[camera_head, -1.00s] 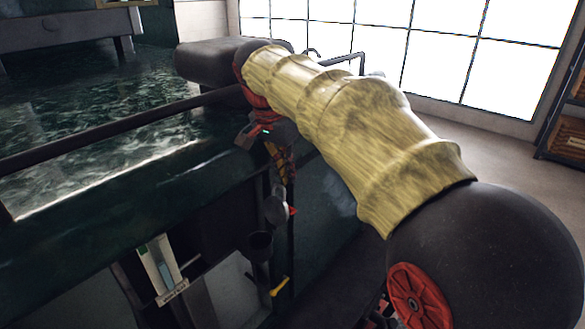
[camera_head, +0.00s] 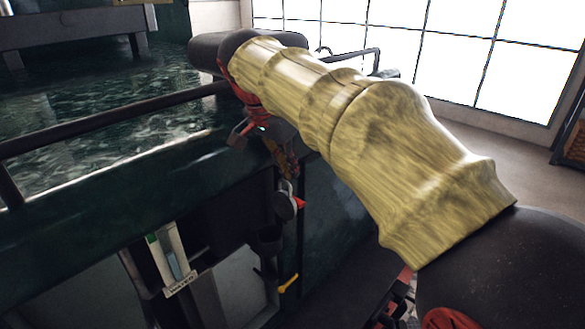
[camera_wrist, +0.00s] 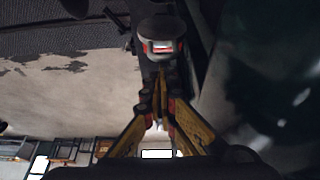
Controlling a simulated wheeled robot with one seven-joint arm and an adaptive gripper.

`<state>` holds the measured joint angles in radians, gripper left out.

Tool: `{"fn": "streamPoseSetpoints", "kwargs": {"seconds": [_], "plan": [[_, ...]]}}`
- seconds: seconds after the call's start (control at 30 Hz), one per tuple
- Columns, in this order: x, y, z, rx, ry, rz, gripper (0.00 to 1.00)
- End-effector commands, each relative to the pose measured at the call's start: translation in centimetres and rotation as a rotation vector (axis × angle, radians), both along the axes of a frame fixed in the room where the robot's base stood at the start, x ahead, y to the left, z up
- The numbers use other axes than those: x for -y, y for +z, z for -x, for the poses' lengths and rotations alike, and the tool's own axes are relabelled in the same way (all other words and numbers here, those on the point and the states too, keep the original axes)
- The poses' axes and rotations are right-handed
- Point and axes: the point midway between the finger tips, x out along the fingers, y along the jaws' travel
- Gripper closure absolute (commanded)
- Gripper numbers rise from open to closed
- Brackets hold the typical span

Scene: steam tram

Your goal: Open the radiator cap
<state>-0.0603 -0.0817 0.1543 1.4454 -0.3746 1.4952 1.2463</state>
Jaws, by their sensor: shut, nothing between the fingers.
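A small round grey cap-like fitting with a red part (camera_head: 287,206) sits on the dark side of the tram, and it looks like the radiator cap. It also shows in the wrist view (camera_wrist: 162,32), at top centre, with a red and white patch on its near side. My gripper (camera_head: 291,178) hangs just above it in the head view, partly hidden by its own wrist. In the wrist view the yellow fingers of my gripper (camera_wrist: 160,103) come together at the tips, with nothing between them. The tips point at the fitting; I cannot tell whether they touch it.
A dark funnel-like cup (camera_head: 269,241) sits below the fitting, with a yellow lever (camera_head: 289,284) lower down. A gauge labelled WATER (camera_head: 172,262) is at lower left. A dark handrail (camera_head: 110,120) runs along the green bodywork. Open floor (camera_head: 480,135) lies at right.

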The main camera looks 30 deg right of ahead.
Motion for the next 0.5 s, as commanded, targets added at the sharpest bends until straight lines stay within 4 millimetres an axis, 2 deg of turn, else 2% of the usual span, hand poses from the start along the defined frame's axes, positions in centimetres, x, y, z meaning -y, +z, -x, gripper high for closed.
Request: {"fn": "streamPoseSetpoints", "kwargs": {"seconds": [0.17, 0.37, 0.5], "plan": [[0.7, 0.2, -0.3, -0.001, -0.001, -0.001, 1.0], [3.1, 0.9, -1.4, 0.001, 0.003, 0.0, 1.0], [1.3, 3.7, -0.8, 0.005, 0.008, 0.0, 1.0]]}}
